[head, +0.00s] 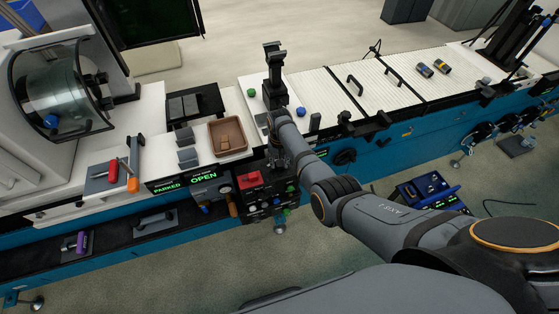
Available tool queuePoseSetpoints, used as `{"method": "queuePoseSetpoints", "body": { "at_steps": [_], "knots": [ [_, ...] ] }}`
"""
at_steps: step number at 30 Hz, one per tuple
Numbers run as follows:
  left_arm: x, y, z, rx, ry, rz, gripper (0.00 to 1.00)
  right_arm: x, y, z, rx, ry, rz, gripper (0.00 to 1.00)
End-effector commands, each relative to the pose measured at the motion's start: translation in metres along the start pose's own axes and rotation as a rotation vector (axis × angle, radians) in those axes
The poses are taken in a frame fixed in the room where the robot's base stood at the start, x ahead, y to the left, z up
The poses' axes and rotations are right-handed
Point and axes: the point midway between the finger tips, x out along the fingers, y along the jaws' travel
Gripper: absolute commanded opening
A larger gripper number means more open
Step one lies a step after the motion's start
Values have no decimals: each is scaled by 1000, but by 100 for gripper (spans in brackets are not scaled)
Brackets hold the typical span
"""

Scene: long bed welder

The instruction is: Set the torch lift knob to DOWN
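A black control panel (262,203) on the front of the bench carries a red block, green lights and several small knobs. I cannot tell which of these, if any, is the torch lift knob; no label for it is legible. My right arm reaches in from the lower right, and its dark gripper (276,160) is at the bench's front edge, just above the panel. The fingers are small and dark against the panel, so I cannot see whether they are open or touch anything. My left gripper is not in view.
Green displays read PARKED (167,188) and OPEN (204,178). A brown tray (213,143) sits left of my gripper. A black upright post (274,68) stands behind it. A blue-and-black device (430,190) is at right.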

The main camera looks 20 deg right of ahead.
Motion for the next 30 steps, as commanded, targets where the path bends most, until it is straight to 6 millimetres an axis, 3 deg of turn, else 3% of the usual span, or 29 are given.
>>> {"method": "queuePoseSetpoints", "body": {
  "at_steps": [9,24,25,30],
  "knots": [
    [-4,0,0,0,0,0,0,-1,0,-1,103,3,0,1],
    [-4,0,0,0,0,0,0,-1,0,-2,122,4,-1,1],
    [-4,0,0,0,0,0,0,-1,0,-2,122,4,-1,34],
    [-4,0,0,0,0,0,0,-1,0,-1,121,3,-1,55]
  ]
}}
